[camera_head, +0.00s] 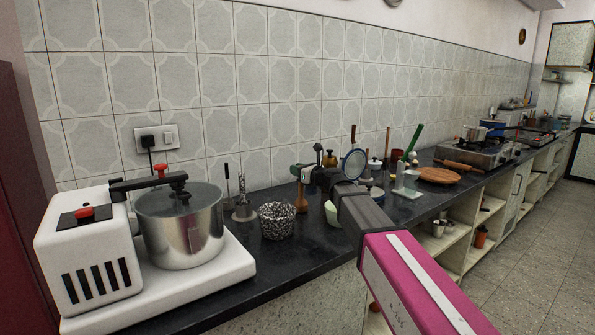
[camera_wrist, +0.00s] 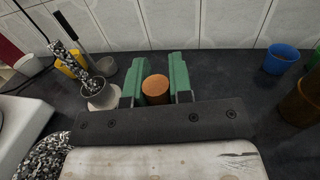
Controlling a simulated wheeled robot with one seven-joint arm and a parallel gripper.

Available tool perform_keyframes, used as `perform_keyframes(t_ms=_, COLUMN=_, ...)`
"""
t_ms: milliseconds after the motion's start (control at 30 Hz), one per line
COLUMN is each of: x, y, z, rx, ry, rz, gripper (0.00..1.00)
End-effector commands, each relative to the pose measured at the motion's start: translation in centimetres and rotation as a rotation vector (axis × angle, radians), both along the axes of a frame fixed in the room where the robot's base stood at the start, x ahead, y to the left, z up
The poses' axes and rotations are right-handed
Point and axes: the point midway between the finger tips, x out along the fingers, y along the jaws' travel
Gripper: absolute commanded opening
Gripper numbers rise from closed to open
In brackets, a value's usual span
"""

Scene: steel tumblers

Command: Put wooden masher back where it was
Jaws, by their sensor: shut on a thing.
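The wooden masher (camera_head: 301,198) is upright, with its wider brown end down at the counter. Its round orange-brown top (camera_wrist: 155,86) shows between the green fingers in the wrist view. My gripper (camera_head: 304,174) is shut on the masher's upper part, and it also shows in the wrist view (camera_wrist: 154,84). I cannot tell whether the masher's base touches the dark counter (camera_head: 257,255). Its lower part is hidden from the wrist camera.
A black-and-white speckled pot (camera_head: 276,221) stands left of the masher, with a metal mortar and pestle (camera_head: 243,208) beyond it. A white mixer with a steel bowl (camera_head: 180,225) fills the left. A blue cup (camera_wrist: 281,59) and brown vessel (camera_wrist: 301,103) stand right.

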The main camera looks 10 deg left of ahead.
Motion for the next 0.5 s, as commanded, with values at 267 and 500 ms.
perform_keyframes(t_ms=267, x=0.01, y=0.01, z=-0.16, rx=0.0, ry=0.0, rz=0.0, gripper=0.0)
perform_keyframes(t_ms=500, x=0.0, y=0.02, z=-0.21, rx=0.0, ry=-0.001, rz=0.0, gripper=0.46)
